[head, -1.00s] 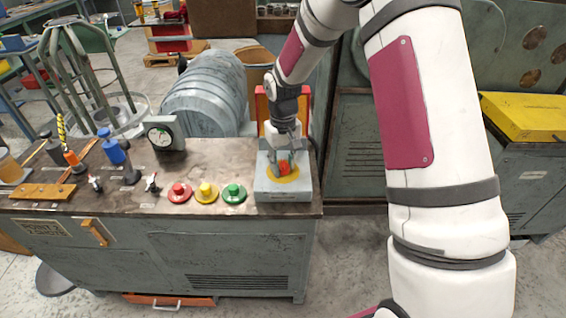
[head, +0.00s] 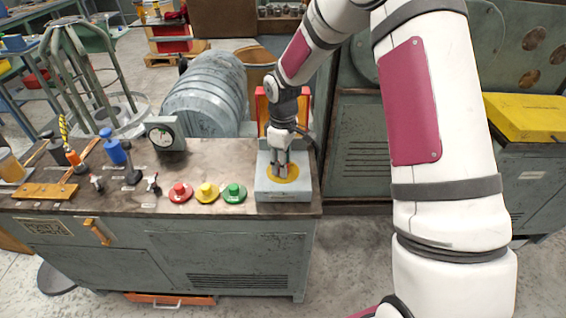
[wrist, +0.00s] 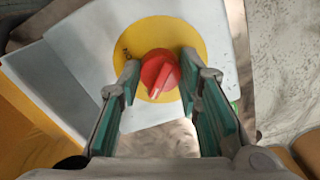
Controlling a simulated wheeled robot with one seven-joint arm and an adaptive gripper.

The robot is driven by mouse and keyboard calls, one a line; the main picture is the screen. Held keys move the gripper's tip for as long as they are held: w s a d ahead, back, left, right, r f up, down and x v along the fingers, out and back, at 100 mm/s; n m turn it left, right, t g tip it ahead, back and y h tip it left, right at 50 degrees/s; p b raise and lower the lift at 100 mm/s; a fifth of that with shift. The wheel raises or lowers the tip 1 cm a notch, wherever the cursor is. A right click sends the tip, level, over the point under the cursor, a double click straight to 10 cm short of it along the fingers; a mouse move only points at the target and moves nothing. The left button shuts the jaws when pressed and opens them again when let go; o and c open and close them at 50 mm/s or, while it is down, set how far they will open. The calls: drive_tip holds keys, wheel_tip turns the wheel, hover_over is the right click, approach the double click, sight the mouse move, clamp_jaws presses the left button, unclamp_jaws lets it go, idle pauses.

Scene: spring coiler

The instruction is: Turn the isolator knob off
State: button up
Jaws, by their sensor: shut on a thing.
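The red isolator knob (wrist: 160,72) sits on a yellow disc (wrist: 145,38) on the face of a grey box.
Red (head: 179,190), yellow (head: 206,191) and green (head: 234,191) push buttons stand left of the box. A grey ribbed drum (head: 205,92) stands behind the bench (head: 225,160). A red-orange panel rises behind the box.

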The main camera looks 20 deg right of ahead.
drive_tip(key=shift+a+n, duration=0.1)
drive_tip(key=shift+n, duration=0.2)
drive_tip(key=o, duration=1.2)
wheel_tip(320, 180, up, 12)
idle(0.3)
